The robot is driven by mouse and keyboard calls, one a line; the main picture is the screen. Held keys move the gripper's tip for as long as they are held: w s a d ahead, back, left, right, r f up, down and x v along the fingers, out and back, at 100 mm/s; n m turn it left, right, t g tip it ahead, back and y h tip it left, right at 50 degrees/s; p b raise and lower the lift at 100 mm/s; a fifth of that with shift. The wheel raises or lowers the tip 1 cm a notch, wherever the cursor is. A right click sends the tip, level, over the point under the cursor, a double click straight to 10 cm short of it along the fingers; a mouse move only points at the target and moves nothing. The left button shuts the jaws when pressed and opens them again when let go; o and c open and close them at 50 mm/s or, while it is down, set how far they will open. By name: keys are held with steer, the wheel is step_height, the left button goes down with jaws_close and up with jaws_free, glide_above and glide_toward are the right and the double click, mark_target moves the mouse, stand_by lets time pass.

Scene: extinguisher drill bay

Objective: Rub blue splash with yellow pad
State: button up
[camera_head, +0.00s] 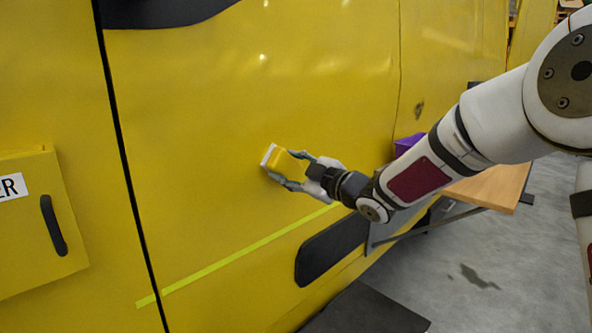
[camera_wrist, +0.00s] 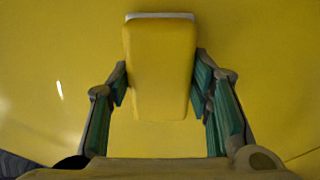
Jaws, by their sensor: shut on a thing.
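The yellow pad (camera_head: 286,160) is a block with a white layer on its far side. My gripper (camera_head: 289,168) is shut on it, one finger on each side. In the wrist view the pad (camera_wrist: 160,65) stands upright between the green-padded fingers of my gripper (camera_wrist: 161,88), white edge away from me. The white face is at or close to the large yellow panel (camera_head: 210,120); I cannot tell whether it touches. I see no blue splash in either view; the pad or my arm may hide it.
A dark brownish mark (camera_head: 419,109) is on the panel further right. A purple object (camera_head: 408,143) and a wooden tabletop (camera_head: 490,187) are partly behind my arm. A yellow box with a black handle (camera_head: 54,225) juts out at left. A lime stripe (camera_head: 240,250) runs below the pad.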

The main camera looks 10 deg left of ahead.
steer(key=shift+s+a, duration=0.1)
steer(key=shift+v, duration=3.05)
steer(key=shift+v, duration=1.5)
